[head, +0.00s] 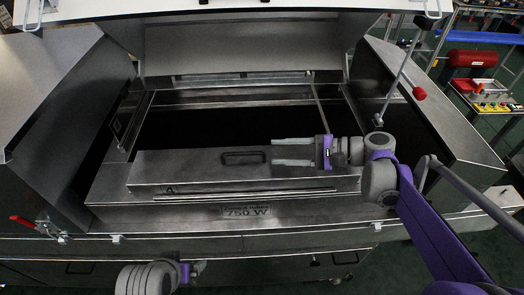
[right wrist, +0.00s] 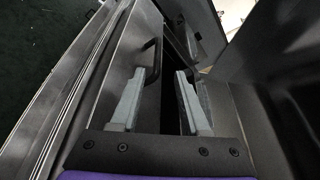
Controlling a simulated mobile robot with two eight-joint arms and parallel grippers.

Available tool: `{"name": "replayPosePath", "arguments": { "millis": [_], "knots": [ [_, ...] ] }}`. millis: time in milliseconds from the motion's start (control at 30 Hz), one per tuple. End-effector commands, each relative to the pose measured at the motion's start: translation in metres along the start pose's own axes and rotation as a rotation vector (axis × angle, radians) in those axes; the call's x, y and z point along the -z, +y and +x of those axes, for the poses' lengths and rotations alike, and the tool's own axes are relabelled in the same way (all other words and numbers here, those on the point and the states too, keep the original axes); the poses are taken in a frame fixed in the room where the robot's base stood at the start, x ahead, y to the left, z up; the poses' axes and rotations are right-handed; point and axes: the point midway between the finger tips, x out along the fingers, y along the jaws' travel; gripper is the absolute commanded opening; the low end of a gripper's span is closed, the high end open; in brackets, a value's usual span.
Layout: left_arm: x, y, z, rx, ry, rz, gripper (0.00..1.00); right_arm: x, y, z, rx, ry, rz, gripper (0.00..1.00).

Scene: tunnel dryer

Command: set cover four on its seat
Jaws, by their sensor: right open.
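Cover four appears to be the long metal cover (head: 180,172) with a black handle (head: 244,157), lying along the front edge of the dark opening (head: 215,127), above the "750 W" label plate (head: 246,211). My right gripper (head: 276,152) is open over the right part of the cover, its fingers pointing left toward the handle. In the right wrist view the handle (right wrist: 152,58) shows just beyond the open fingers (right wrist: 158,75), with nothing between them. Whether the cover is fully down is unclear. My left gripper (head: 198,267) shows only partly at the bottom, its jaws unclear.
A raised metal hood (head: 240,50) stands behind the opening. A red-handled clamp (head: 22,221) is at the front left. Shelving with a red tank (head: 470,58) stands beyond the right side.

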Motion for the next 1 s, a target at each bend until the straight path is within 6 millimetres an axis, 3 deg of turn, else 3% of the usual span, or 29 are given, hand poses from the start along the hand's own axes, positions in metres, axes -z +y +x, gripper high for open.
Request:
{"name": "replayPosePath", "arguments": {
  "millis": [100,233,433,533,667,767,900,1000],
  "knots": [
    [-0.001,0.0,0.001,0.0,0.0,0.0,1.0,0.001,0.0,-0.021,0.002,0.003,0.001,0.46],
    [-0.001,0.0,0.001,0.0,0.0,0.0,1.0,0.0,0.0,-0.032,0.001,0.002,0.001,0.46],
    [-0.001,0.0,0.001,0.0,0.0,0.0,1.0,-0.001,0.003,-0.035,-0.008,0.006,-0.004,0.46],
    [-0.001,0.0,0.001,0.0,0.0,0.0,1.0,-0.006,0.019,-0.028,-0.063,0.054,-0.037,0.46],
    [-0.001,0.0,0.001,0.0,0.0,0.0,1.0,-0.014,0.07,-0.018,-0.228,0.188,-0.155,0.46],
    [-0.001,0.0,0.001,0.0,0.0,0.0,1.0,-0.019,0.127,-0.021,-0.418,0.321,-0.319,0.46],
    [-0.001,0.0,0.001,0.0,0.0,0.0,1.0,-0.017,0.2,-0.049,-0.714,0.487,-0.624,0.46],
    [-0.001,0.0,0.001,0.0,0.0,0.0,1.0,-0.013,0.233,-0.073,-0.893,0.562,-0.834,0.46]
  ]
}}
